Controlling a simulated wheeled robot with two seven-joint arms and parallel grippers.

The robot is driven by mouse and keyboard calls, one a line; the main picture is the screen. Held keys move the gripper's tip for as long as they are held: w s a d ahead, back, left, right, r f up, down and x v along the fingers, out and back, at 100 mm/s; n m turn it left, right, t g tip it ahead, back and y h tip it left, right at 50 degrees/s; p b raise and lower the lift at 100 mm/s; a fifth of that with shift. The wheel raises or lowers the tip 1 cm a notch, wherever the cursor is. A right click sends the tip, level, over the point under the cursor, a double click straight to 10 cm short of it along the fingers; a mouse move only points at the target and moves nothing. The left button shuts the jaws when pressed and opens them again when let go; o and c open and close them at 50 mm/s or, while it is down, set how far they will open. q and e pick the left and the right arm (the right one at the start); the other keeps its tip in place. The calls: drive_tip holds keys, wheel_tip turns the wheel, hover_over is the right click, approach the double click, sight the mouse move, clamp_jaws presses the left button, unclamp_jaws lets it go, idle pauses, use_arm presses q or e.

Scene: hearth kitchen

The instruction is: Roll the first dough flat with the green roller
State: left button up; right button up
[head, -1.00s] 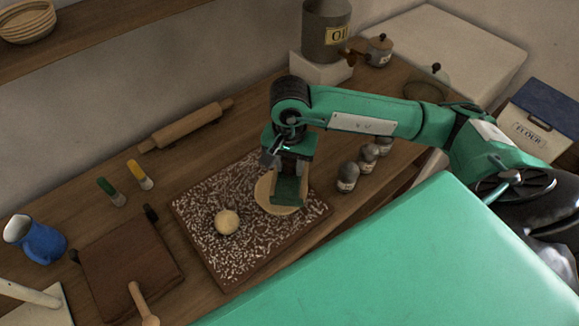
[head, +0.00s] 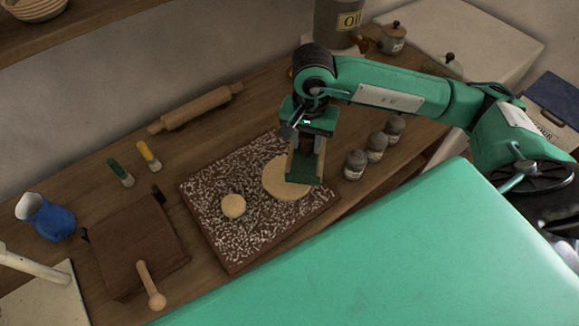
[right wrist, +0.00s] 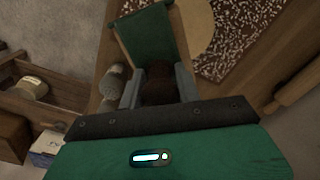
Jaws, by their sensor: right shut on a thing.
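My right gripper (head: 306,140) is shut on the green roller (head: 303,168), above the floured board (head: 228,257). The right wrist view shows the roller's green barrel (right wrist: 150,36) beyond the fingers, with its dark brown handle (right wrist: 158,86) between them. The first dough (head: 280,181) is a flat, pale disc on the board's right half. The roller is over the disc's right side and hides part of it; I cannot tell whether they touch. A second dough (head: 233,206) is a small round ball left of the disc. My left gripper is not in view.
Several grey-lidded jars (head: 376,147) stand close right of the board. A wooden rolling pin (head: 200,107) lies behind it. To the left are a brown wooden block (head: 130,245), a wooden spoon (head: 150,284), two small bottles (head: 120,173) and a blue jug (head: 48,217).

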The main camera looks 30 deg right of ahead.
drive_tip(key=s+d+r+b, duration=0.2)
drive_tip(key=s+d+b, duration=0.2)
drive_tip(key=d, duration=0.5)
drive_tip(key=shift+s+d+r, duration=0.25)
drive_tip(key=shift+s+d, duration=0.1)
drive_tip(key=shift+s, duration=0.3)
